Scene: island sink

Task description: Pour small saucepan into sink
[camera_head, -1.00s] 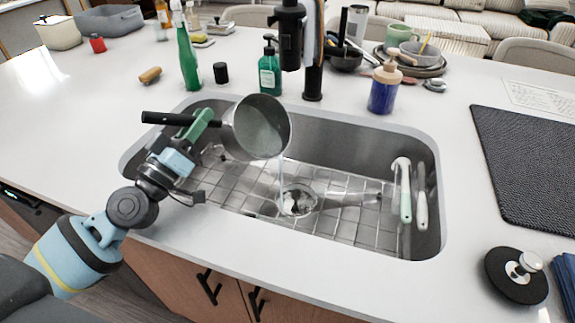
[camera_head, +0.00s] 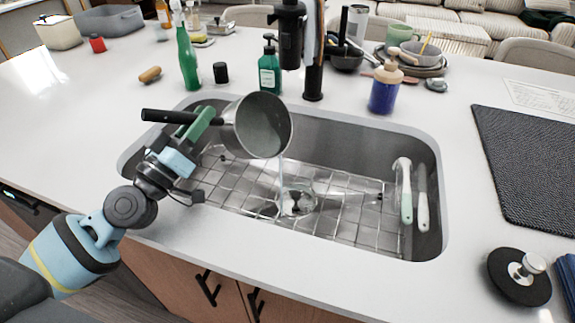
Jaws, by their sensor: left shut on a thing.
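The small saucepan (camera_head: 258,126) is a metal pan with a black handle (camera_head: 165,116). It is tilted over the left half of the sink, its mouth facing right and toward me. A thin clear stream (camera_head: 281,176) falls from its lower rim to the drain area. My left gripper (camera_head: 199,124), with green fingers, is shut on the saucepan at its handle near the pan body. The steel sink (camera_head: 347,130) has a wire grid (camera_head: 350,221) on its floor. My right gripper is not in view.
Two pale-handled brushes (camera_head: 406,200) stand at the sink's right side. The black faucet (camera_head: 291,40) rises behind the sink. A green soap bottle (camera_head: 269,66), a blue pump bottle (camera_head: 385,88) and a green bottle (camera_head: 187,58) stand behind. A black lid (camera_head: 519,276) lies at front right.

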